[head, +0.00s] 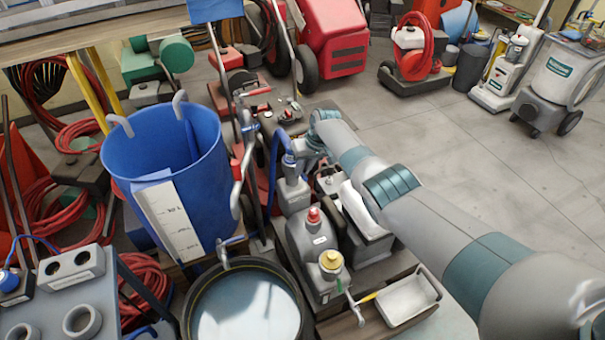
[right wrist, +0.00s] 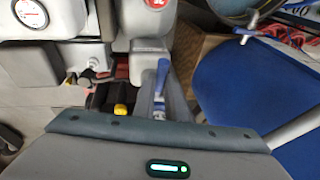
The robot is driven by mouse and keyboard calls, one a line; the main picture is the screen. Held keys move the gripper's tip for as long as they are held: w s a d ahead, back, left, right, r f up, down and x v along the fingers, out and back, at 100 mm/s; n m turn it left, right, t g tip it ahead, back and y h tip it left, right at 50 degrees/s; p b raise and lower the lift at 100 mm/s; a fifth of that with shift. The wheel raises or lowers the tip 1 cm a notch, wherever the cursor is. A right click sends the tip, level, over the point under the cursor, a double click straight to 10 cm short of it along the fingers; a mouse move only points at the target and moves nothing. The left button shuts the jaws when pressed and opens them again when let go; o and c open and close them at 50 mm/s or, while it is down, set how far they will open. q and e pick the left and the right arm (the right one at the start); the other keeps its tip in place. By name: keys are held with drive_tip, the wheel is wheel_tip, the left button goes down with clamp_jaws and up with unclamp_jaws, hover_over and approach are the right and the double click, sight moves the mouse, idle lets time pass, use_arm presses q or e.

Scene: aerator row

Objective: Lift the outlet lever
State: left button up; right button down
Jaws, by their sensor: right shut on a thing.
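The outlet lever appears to be the blue-ended lever (right wrist: 161,78) in the right wrist view, just in front of the gripper body and beside a grey housing (right wrist: 150,50). In the head view a blue handle-like part (head: 287,143) shows at the same place, above a grey block (head: 292,192). My right gripper (head: 303,150) has come in from the right and is at this blue part. It is shut on what seems to be the lever; its fingertips are mostly hidden in both views. My left gripper is not in view.
A large blue bucket (head: 160,215) stands left of the lever. A black-rimmed tub of water (head: 245,310) is in front. Grey canisters with red and yellow caps (head: 318,250) stand close by. Red machines and hoses crowd the back and left. Floor (head: 470,150) is free at the right.

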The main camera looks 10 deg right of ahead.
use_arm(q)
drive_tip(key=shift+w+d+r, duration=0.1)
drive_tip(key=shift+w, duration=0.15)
use_arm(e)
drive_tip(key=shift+w+r, duration=0.1)
drive_tip(key=c, duration=1.8)
unclamp_jaws()
